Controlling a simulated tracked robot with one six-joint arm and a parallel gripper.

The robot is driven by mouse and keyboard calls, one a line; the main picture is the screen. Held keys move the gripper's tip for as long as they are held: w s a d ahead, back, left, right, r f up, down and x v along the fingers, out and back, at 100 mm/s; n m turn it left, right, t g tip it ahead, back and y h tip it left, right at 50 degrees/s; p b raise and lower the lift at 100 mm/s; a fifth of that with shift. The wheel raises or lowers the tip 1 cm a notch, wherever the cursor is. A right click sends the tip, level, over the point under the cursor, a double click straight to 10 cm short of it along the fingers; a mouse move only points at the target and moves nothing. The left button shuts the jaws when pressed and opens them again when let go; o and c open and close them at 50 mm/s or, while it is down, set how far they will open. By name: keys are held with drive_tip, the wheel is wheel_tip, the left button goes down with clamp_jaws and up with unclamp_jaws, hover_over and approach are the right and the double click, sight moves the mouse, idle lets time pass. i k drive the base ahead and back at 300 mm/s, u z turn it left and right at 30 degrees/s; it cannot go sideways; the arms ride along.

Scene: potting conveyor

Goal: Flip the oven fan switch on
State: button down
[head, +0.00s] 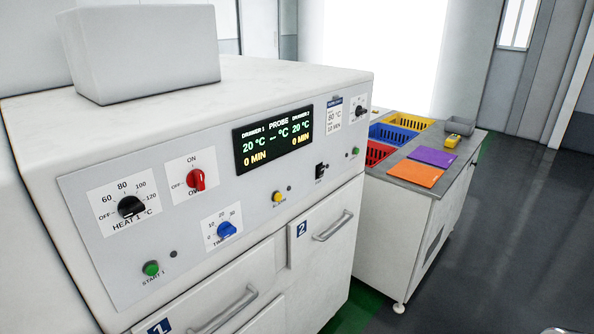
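The white oven (200,200) fills the left and middle of the head view, with a sloping grey control panel (245,205). A small black switch (320,171) sits below the right end of the display; it looks like a rocker, and its label and position are too small to read. A red rotary knob (196,180), marked OFF and ON, is on the left part of the panel. I cannot tell which control is the fan switch by its label. My gripper does not show clearly in this view.
The display (274,140) reads 20 °C and 0 MIN. Other controls include a black heat knob (131,207), a blue timer knob (227,229) and a green button (151,268). Drawer handles (333,226) protrude below. A bench (412,212) with coloured bins stands right; the floor there is open.

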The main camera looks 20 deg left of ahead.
sight(321, 172)
drive_tip(key=u, duration=1.7)
drive_tip(key=i, duration=0.95)
